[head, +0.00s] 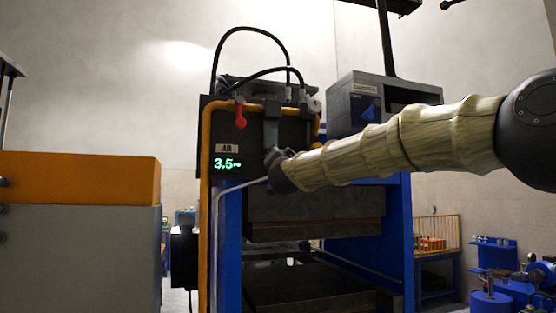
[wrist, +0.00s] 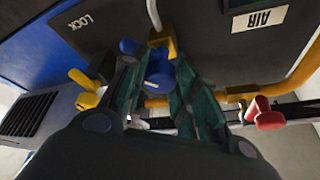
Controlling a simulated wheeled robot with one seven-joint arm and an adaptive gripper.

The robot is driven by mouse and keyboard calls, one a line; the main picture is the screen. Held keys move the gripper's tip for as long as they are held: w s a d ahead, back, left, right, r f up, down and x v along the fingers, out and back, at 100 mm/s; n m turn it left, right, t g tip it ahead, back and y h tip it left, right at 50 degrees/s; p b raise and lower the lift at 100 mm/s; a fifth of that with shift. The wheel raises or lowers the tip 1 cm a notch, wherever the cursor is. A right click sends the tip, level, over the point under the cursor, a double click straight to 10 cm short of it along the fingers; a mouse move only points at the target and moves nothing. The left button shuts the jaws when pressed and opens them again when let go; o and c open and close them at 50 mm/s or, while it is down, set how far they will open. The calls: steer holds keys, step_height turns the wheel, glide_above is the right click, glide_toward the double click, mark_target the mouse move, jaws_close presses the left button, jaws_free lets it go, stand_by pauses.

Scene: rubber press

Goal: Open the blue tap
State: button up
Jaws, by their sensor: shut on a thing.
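The blue tap (wrist: 158,70) sits on a yellow pipe fitting on the dark press panel, in the middle of the wrist view. My gripper (wrist: 157,82) has its green-padded fingers on both sides of the tap and is shut on it. In the head view my gripper (head: 273,158) is at the front of the panel, right of the green display. The blue tap cannot be made out there.
A red tap (wrist: 265,115) and a yellow tap (wrist: 83,86) flank my fingers. In the head view the red tap (head: 240,118) hangs above the display (head: 227,164), beside the yellow pipe (head: 206,150). A grey box (head: 355,88) stands behind my arm.

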steer(key=shift+r+m+g+h+p, duration=0.1)
steer(key=shift+m+g+h+p, duration=0.5)
steer(key=shift+m, duration=1.25)
steer(key=shift+r+m+g+h+p, duration=0.1)
steer(key=shift+m+g+h+p, duration=0.15)
steer(key=shift+m+h+p, duration=1.05)
steer(key=shift+m+g+y+p, duration=0.1)
steer(key=shift+m+g+p, duration=0.3)
steer(key=shift+m, duration=1.95)
steer(key=o, duration=1)
steer(key=shift+s+a, duration=0.1)
steer(key=shift+s, duration=0.1)
